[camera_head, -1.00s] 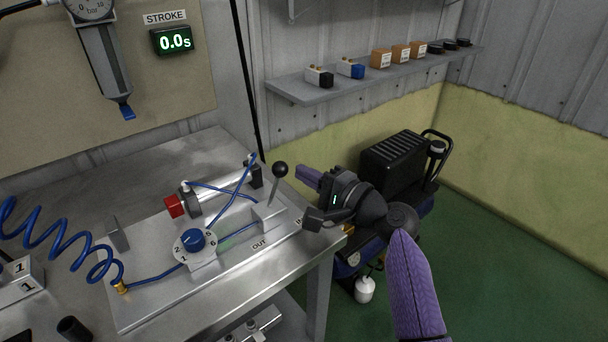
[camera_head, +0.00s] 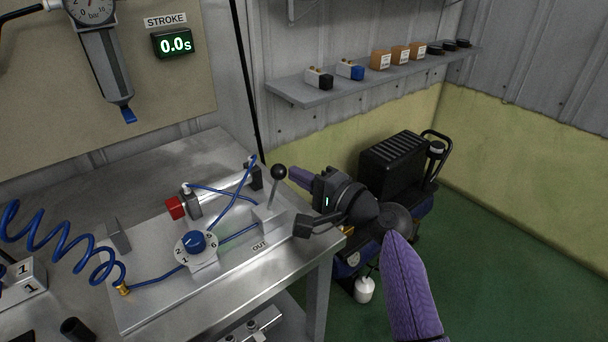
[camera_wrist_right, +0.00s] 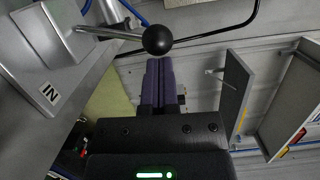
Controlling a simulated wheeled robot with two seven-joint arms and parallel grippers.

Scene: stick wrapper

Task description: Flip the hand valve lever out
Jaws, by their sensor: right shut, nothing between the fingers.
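The hand valve lever (camera_head: 275,187) is a metal rod with a black ball knob (camera_head: 279,171). It stands nearly upright on a grey valve block (camera_head: 268,217) on the bench plate, with an OUT label in front. In the right wrist view the black knob (camera_wrist_right: 157,39) is just beyond the fingertips, and an IN label (camera_wrist_right: 50,94) shows at left. My right gripper (camera_head: 293,174) is shut and empty, its purple fingers just right of the knob. It also shows in the right wrist view (camera_wrist_right: 159,64). I cannot tell whether the fingertips touch the knob. My left gripper is not in view.
A blue dial (camera_head: 194,242), a cylinder with a red end block (camera_head: 175,208) and blue hoses sit left of the valve. A shelf (camera_head: 300,98) with small parts hangs behind. A black compressor (camera_head: 392,168) stands on the floor at right.

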